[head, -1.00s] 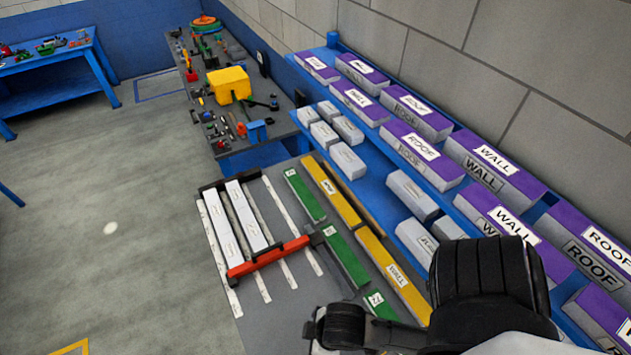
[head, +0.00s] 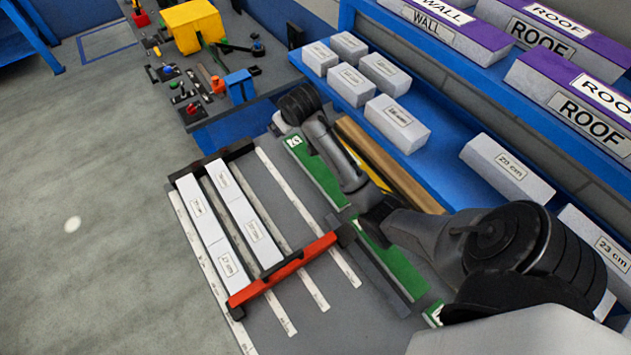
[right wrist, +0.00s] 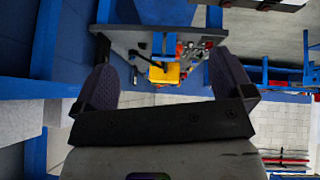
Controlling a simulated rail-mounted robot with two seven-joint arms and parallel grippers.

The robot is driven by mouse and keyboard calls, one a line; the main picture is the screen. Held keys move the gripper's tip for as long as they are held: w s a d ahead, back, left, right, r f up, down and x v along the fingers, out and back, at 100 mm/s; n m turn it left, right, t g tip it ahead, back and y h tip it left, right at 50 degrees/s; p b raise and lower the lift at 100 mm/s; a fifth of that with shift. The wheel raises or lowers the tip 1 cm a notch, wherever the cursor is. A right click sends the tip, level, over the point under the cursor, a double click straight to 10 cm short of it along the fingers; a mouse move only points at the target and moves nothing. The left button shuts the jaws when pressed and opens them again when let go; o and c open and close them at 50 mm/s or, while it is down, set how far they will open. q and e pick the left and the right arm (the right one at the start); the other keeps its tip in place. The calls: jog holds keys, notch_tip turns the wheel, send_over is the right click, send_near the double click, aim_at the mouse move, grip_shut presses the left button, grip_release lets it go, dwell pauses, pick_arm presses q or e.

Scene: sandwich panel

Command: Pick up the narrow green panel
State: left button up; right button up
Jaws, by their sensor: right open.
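Green panels lie in a row on the grey table in the head view: one at the far end (head: 318,172), one in the middle (head: 400,272), and a small part of another (head: 433,314) near the front. I cannot tell which is the narrow one. My right arm reaches over them and covers parts of the row. My right gripper (right wrist: 160,62) is open in the right wrist view, with nothing between its fingers. Its fingertips are not clear in the head view. My left gripper is not in view.
A frame with a red bar (head: 283,270) holds white panels (head: 243,217) left of the green row. A tool table with a yellow bin (head: 193,28) stands beyond.

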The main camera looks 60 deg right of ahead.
jog(key=d+f+m+g, duration=0.1)
jog(key=d+f, duration=0.3)
jog(key=g+y+b, duration=0.2)
jog(key=g+y, duration=0.2)
jog(key=g, duration=0.1)
send_over(316, 167)
notch_tip(316, 167, down, 11)
jog(key=shift+m, duration=0.4)
notch_tip(316, 167, down, 7)
jog(key=shift+a+r+b, duration=0.1)
jog(key=shift+r+b, duration=0.1)
jog(key=shift+b, duration=0.2)
jog(key=shift+f+b, duration=0.85)
jog(key=shift+f, duration=2.2)
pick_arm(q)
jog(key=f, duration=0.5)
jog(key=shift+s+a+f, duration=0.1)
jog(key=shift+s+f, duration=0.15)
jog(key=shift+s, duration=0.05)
